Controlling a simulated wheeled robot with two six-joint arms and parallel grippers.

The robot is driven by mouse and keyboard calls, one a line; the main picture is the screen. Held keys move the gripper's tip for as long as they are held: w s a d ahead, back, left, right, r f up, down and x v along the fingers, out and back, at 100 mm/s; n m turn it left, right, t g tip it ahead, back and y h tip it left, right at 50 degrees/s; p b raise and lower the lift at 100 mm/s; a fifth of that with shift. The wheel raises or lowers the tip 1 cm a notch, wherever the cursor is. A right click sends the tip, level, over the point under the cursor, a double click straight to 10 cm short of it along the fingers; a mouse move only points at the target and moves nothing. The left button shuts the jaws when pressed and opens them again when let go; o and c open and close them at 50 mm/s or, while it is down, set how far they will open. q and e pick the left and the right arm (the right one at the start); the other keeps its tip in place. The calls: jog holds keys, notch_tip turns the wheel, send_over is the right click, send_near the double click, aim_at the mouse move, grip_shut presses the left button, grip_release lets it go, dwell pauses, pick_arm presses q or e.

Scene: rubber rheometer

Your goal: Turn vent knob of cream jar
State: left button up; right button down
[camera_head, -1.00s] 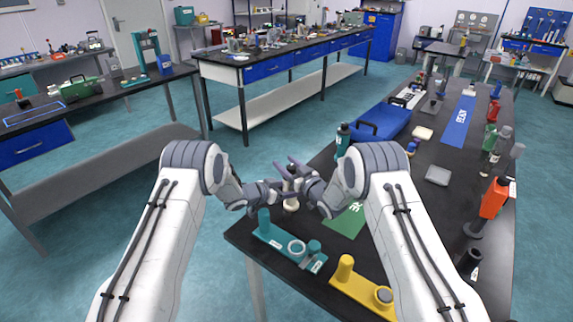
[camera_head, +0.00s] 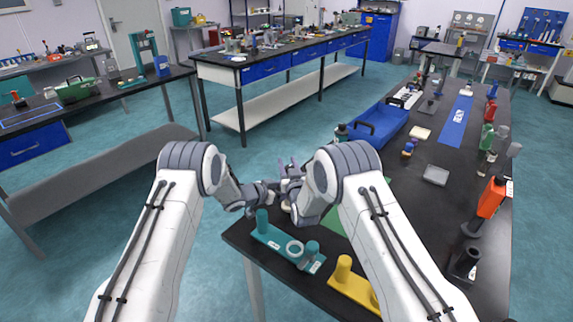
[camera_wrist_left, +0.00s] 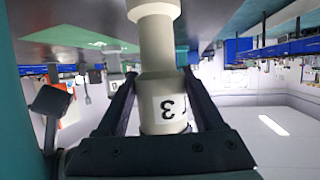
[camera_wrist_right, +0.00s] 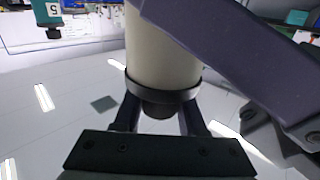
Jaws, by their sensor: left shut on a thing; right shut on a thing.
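The cream jar (camera_wrist_left: 162,105) stands between the jaws of my left gripper (camera_wrist_left: 165,88) in the left wrist view; its label with a "3" appears upside down. In the head view only a sliver of the jar (camera_head: 286,207) shows below the grippers. In the right wrist view the jar's cream body (camera_wrist_right: 160,55) ends in a dark collar and a dark vent knob (camera_wrist_right: 160,109). My right gripper (camera_wrist_right: 160,118) is shut on the knob, a finger on each side. In the head view my left gripper (camera_head: 268,190) and right gripper (camera_head: 291,175) meet at the jar.
A teal fixture (camera_head: 275,236) with a ring and posts lies at the table's near-left corner, just below the grippers. A yellow fixture (camera_head: 352,286) is to its right, partly behind my right arm. A blue tray (camera_head: 380,125) lies farther back. Several bottles line the right edge.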

jog(key=shift+c, duration=2.3)
grip_release()
jog(key=v, duration=0.7)
jog(key=shift+s, duration=0.25)
